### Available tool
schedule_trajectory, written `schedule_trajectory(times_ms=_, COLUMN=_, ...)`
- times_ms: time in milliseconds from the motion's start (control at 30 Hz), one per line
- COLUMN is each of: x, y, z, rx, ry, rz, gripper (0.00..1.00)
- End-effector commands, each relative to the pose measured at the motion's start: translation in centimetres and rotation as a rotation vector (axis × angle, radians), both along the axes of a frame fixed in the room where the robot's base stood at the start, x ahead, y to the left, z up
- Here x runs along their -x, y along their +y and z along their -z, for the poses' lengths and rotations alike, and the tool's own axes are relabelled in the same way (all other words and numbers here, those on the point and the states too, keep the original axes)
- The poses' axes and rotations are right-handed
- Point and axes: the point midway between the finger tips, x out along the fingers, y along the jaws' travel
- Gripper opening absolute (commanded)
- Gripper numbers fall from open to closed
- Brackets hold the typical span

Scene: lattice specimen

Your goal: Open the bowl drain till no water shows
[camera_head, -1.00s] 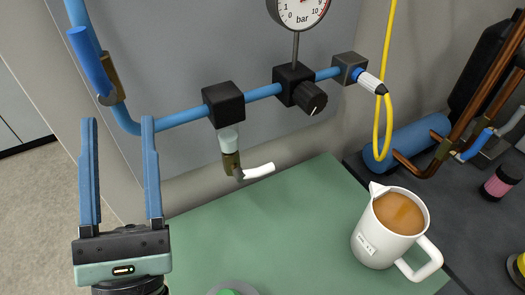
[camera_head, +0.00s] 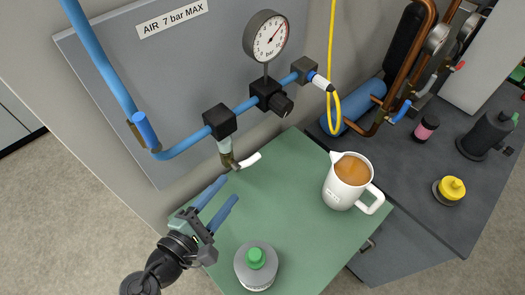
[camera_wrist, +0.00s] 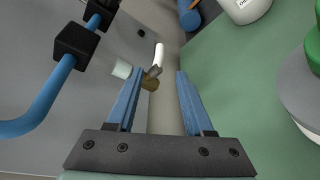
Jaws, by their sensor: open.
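The small pale bowl (camera_head: 224,146) hangs under a black block (camera_head: 220,121) on the blue air pipe. Below it is the brass drain (camera_head: 229,160) with a white lever (camera_head: 247,161) pointing right, sideways to the bowl. I cannot tell the water level in the bowl. My gripper (camera_head: 229,190) is open and empty, below and in front of the drain, pointing up and right. In the wrist view the brass drain (camera_wrist: 151,85) shows between the blue fingers, with the white lever (camera_wrist: 158,54) beyond; the left finger is close to the bowl (camera_wrist: 121,69). Contact is unclear.
A white jug (camera_head: 339,196) of tan liquid stands on the green bench (camera_head: 300,225). A gauge (camera_head: 266,36), a black knob (camera_head: 280,104) and a yellow hose (camera_head: 332,70) are up right.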

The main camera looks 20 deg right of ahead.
Motion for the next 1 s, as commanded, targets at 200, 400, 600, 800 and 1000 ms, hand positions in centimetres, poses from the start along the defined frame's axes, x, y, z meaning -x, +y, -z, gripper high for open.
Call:
schedule_trajectory(times_ms=200, x=-2.2, y=-2.7, z=0.4, rx=0.003, ry=0.001, rz=0.006, gripper=0.52)
schedule_trajectory(times_ms=400, x=-5.0, y=-5.9, z=1.3, rx=0.002, ry=0.000, rz=0.005, gripper=0.52)
schedule_trajectory(times_ms=600, x=-7.1, y=-8.1, z=2.2, rx=0.002, ry=-0.001, rz=0.002, gripper=0.52)
schedule_trajectory(times_ms=800, x=-8.0, y=-9.1, z=2.6, rx=0.002, ry=-0.002, rz=0.001, gripper=0.52)
schedule_trajectory(times_ms=1000, x=-8.1, y=-9.3, z=2.7, rx=0.002, ry=-0.002, rz=0.000, gripper=0.52)
